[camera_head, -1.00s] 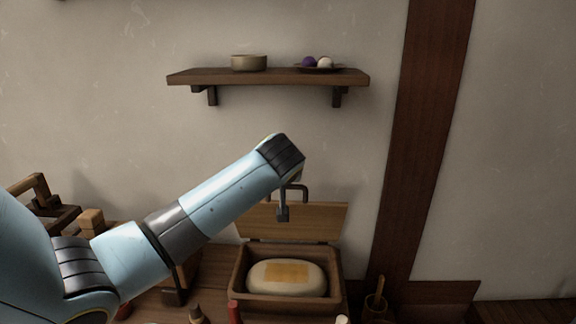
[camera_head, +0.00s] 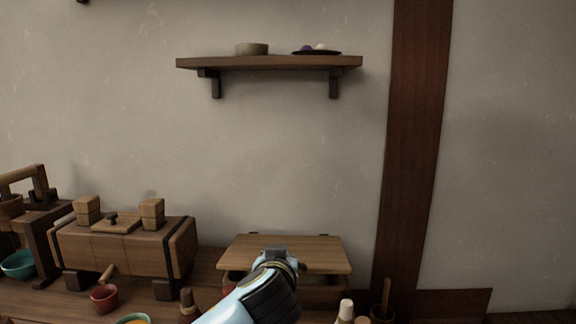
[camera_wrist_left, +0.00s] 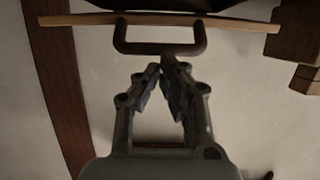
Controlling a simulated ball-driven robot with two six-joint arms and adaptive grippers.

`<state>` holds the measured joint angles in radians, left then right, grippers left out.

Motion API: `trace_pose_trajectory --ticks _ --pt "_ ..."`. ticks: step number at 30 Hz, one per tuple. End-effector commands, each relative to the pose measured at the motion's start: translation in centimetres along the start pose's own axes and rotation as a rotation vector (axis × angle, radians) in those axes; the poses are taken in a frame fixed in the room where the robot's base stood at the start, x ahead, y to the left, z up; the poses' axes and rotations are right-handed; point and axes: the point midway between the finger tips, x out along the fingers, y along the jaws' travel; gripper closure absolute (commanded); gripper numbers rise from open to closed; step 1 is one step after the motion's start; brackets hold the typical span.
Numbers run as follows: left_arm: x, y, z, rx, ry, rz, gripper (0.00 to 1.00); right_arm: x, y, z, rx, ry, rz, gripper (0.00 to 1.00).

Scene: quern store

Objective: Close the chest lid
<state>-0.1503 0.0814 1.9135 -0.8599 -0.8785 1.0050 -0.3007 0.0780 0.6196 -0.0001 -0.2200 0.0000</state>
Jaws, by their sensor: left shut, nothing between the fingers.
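The chest lid (camera_head: 330,252) is a light wooden board swung down over the chest (camera_head: 322,280). Its front edge seems to stand above the box, but my arm hides much of the gap, so I cannot tell how far. In the left wrist view the lid (camera_wrist_left: 85,19) shows edge-on, with its dark U-shaped handle (camera_wrist_left: 160,48) just beyond my fingertips. My left gripper (camera_wrist_left: 163,72) is shut and empty, its tips close to the handle but not around it. In the head view my arm's end covers the lid's front middle. The chest's contents are hidden. My right gripper is not in view.
A large wooden box (camera_head: 125,250) with blocks on top stands left. A red pot (camera_head: 103,298), a teal bowl (camera_head: 18,265) and small bottles (camera_head: 346,310) stand on the table. A wall shelf (camera_head: 270,63) is above; a dark post (camera_head: 415,150) rises right.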

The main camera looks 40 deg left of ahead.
Motion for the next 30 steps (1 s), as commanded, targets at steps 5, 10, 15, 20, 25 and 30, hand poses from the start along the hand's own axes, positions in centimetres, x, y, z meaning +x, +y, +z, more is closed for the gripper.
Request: trace_pose_trajectory --ticks 5,10,15,20,25,30 --pt "0.3 0.0 3.7 0.001 -0.002 0.0 1.0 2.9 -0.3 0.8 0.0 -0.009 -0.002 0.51" --pt "0.5 0.1 5.2 0.001 -0.001 0.0 1.0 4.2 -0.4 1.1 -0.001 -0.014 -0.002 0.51" --pt "0.6 0.1 5.9 0.001 0.0 0.0 1.0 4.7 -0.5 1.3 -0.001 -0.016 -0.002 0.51" --pt "0.6 0.1 6.0 0.001 0.0 0.0 1.0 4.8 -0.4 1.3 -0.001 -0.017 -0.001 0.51" --pt "0.6 0.1 6.0 0.0 0.001 0.0 1.0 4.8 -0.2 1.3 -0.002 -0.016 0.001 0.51" --pt "0.6 0.1 6.0 0.0 0.0 0.0 1.0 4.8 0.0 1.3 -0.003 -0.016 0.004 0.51"
